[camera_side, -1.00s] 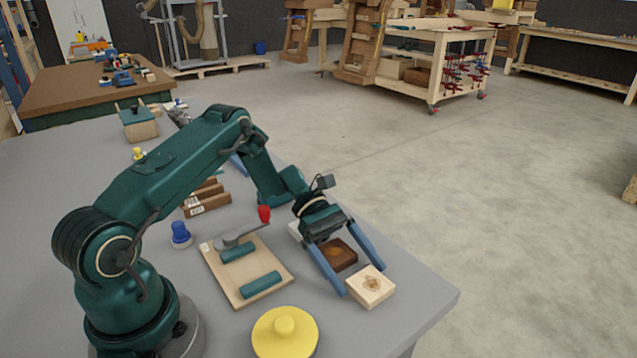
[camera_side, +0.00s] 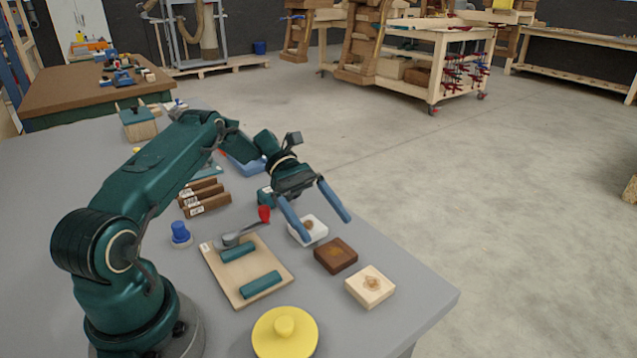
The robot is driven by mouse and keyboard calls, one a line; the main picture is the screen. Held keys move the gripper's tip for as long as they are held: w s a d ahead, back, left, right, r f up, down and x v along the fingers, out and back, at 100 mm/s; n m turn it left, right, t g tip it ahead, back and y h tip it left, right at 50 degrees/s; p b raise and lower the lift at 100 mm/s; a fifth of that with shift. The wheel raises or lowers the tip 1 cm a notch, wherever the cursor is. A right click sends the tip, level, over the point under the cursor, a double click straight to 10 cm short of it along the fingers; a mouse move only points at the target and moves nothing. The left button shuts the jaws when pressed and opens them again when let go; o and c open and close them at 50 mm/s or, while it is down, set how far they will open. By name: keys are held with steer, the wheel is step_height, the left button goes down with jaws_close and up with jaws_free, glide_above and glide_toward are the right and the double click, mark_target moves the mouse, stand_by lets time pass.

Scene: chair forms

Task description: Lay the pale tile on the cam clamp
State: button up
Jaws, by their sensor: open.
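Three square tiles lie in a row near the table's right edge: a pale wood tile (camera_side: 370,288) in front, a dark brown tile (camera_side: 336,256) in the middle and a white tile (camera_side: 318,231) behind. Each has a brownish mark on top. The cam clamp (camera_side: 226,276) is a light board left of the tiles, with two teal bars and a grey lever ending in a red knob (camera_side: 264,215). My gripper (camera_side: 325,228) is open and empty. Its blue fingers reach down by the white tile, one finger overlapping it in view; I cannot tell their exact height.
A yellow lidded round thing (camera_side: 285,333) stands at the front, close to the board. A blue knob-like piece (camera_side: 180,234) stands left of the board. Several brown blocks (camera_side: 204,197) lie behind it. Grey table (camera_side: 415,300) is bare at the front right corner.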

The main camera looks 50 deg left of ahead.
steer(key=shift+a+r, duration=0.3)
steer(key=shift+a, duration=0.3)
steer(key=shift+r, duration=0.25)
steer(key=s+d+r+m+y, duration=0.4)
steer(key=d+r+m+y, duration=0.3)
steer(key=r, duration=0.2)
steer(key=s+d+r+m+t+y, duration=0.1)
steer(key=s+m+t+y, duration=0.4)
steer(key=s+m, duration=0.6)
steer(key=shift+s+d+r+t+y, duration=0.3)
steer(key=shift+s+d+r+y, duration=0.15)
steer(key=shift+s+y, duration=0.35)
steer(key=shift+s, duration=0.1)
